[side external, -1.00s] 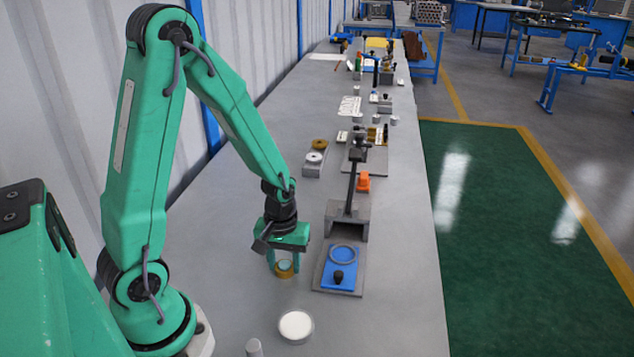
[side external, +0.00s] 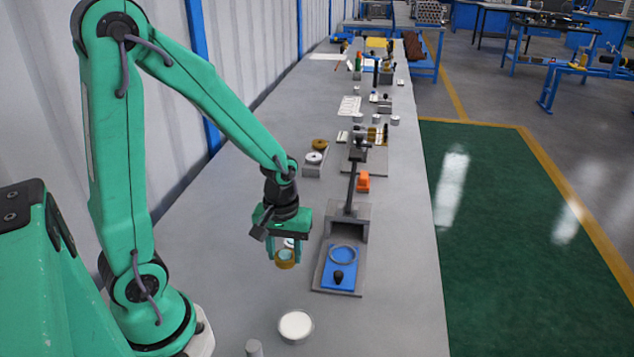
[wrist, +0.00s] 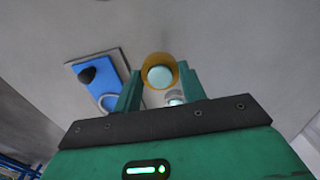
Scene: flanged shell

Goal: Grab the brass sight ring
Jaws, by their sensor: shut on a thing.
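My gripper (side external: 284,254) is shut on the brass sight ring (side external: 285,265), a short brass-coloured ring with a pale glassy centre. The ring sits between the two green fingers and appears held above the grey bench. In the wrist view, the ring (wrist: 158,57) shows between the tips of my gripper (wrist: 160,82), with its pale disc facing the camera.
A grey fixture with a blue plate (side external: 329,273) and black knob stands right of my gripper. A round white-topped dish (side external: 296,325) lies nearer the camera. A small pale part (side external: 289,243) shows behind the ring. An orange block (side external: 363,182) stands farther back.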

